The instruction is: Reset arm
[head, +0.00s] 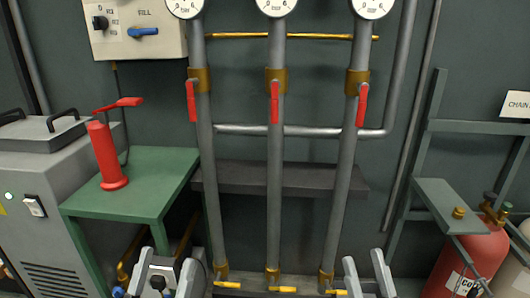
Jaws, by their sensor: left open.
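My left gripper (165,264) is at the bottom of the head view, left of the pipes, with its grey fingers apart. My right gripper (365,264) is at the bottom, right of the third pipe, with its two fingers apart and nothing seen between them. Both grippers point up and away from me. Neither visibly holds anything, though the lower part of each is cut off by the frame's edge.
Three vertical pipes (275,180) with red-handled valves and gauges stand ahead. A red hand pump (107,155) stands on a green table (150,205) at left, beside a grey machine (40,190). A red cylinder (470,262) stands at right, by a grey frame (445,205).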

